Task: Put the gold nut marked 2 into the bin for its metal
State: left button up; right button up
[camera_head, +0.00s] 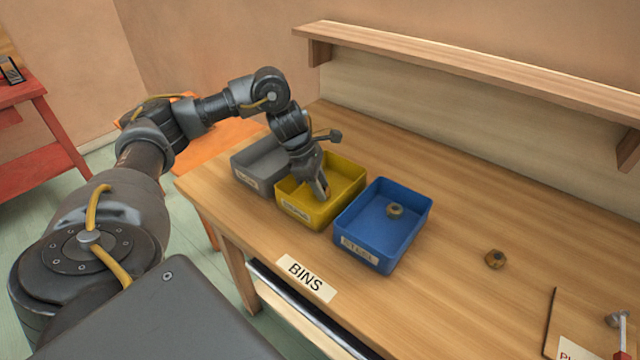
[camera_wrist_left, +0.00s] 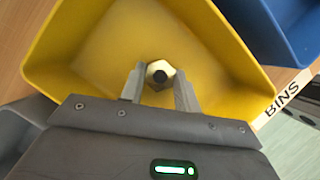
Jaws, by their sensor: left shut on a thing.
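My left gripper (camera_head: 322,192) reaches down into the yellow bin (camera_head: 348,192) in the head view. In the left wrist view, my left gripper (camera_wrist_left: 159,88) is shut on a gold nut (camera_wrist_left: 160,72), held between its fingertips over the inside of the yellow bin (camera_wrist_left: 215,60). No number can be read on the nut. I cannot tell whether the nut touches the bin floor. In the head view the nut is hidden by the gripper and bin. My right gripper is not in view.
A grey bin (camera_head: 246,178) stands left of the yellow one. A blue bin (camera_head: 361,248) stands right of it, with a brownish nut (camera_head: 394,210) inside. Another nut (camera_head: 495,259) lies on the open tabletop. A shelf (camera_head: 470,62) runs along the wall above.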

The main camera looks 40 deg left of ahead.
pick_arm(q)
jog(key=shift+f, duration=0.1)
jog(key=o, duration=1)
jog(key=shift+o, duration=0.2)
jog(key=shift+r, duration=0.3)
jog(key=shift+a+r, duration=0.15)
jog(key=shift+r, duration=0.1)
jog(key=p+v, duration=0.3)
jog(key=v, duration=0.8)
jog(key=shift+s, duration=0.15)
